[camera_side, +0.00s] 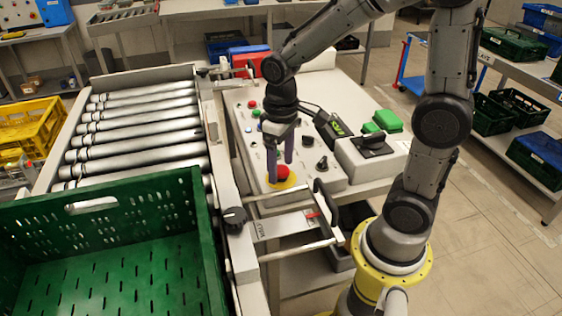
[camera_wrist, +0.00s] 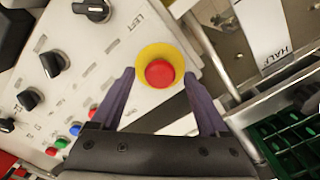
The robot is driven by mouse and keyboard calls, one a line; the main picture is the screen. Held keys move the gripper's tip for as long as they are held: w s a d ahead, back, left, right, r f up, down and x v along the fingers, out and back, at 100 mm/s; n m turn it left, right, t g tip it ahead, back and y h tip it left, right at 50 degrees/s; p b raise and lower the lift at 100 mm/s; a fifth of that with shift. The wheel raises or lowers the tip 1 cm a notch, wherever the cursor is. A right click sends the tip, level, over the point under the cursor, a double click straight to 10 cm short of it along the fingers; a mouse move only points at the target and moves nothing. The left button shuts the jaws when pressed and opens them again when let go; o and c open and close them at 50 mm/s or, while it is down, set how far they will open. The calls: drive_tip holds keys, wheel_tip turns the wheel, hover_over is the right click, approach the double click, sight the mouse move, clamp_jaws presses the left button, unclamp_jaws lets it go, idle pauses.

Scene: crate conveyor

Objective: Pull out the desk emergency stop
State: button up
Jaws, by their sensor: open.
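The desk emergency stop is a red mushroom button (camera_side: 283,172) on a yellow base at the near end of the control panel. In the wrist view the red button (camera_wrist: 160,73) shows whole inside its yellow ring, just beyond the fingertips and roughly centred between them. My gripper (camera_side: 280,166) points down over the panel with its two purple fingers apart. In the wrist view my gripper (camera_wrist: 158,72) is open and empty, with one finger on each side of the button. I cannot tell whether the fingertips reach down beside the button.
Black knobs (camera_side: 321,163) and small coloured buttons (camera_side: 254,104) share the panel. A black-handled metal frame (camera_side: 326,203) stands just in front of the button. A green crate (camera_side: 105,205) sits on the roller conveyor at left.

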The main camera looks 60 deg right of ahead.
clamp_jaws()
idle(0.3)
